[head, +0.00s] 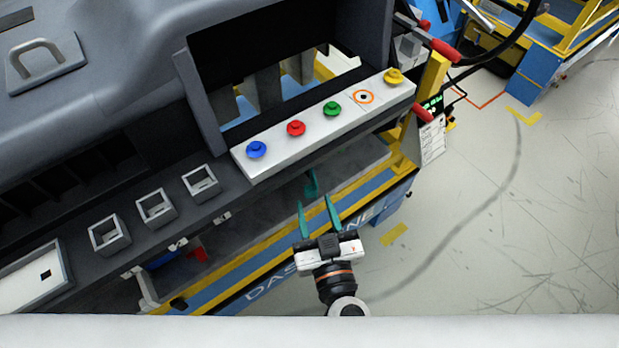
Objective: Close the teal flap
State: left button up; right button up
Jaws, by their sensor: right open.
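A small teal piece (312,184) shows just under the lower edge of the button panel. It seems to be part of the teal flap; the rest of it is hidden, and I cannot tell how far open it is. My right gripper (314,200) points up toward the dashboard, with its two teal-coloured fingers apart. The teal piece is just beyond the fingertips, roughly in line with the gap between them. I cannot tell whether they touch. Nothing shows between the fingers. My left gripper is not in view.
The button panel (278,157) carries blue, red, green and yellow buttons. Left of it are several square frames (156,207) on the dark dashboard (130,60). A yellow and blue stand (375,199) runs below. The floor at right (500,230) is clear.

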aim_at(311, 193)
jog(key=p+x, duration=0.1)
jog(key=x, duration=0.4)
jog(key=shift+w, duration=0.15)
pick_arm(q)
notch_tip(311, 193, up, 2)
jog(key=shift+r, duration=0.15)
pick_arm(e)
grip_shut()
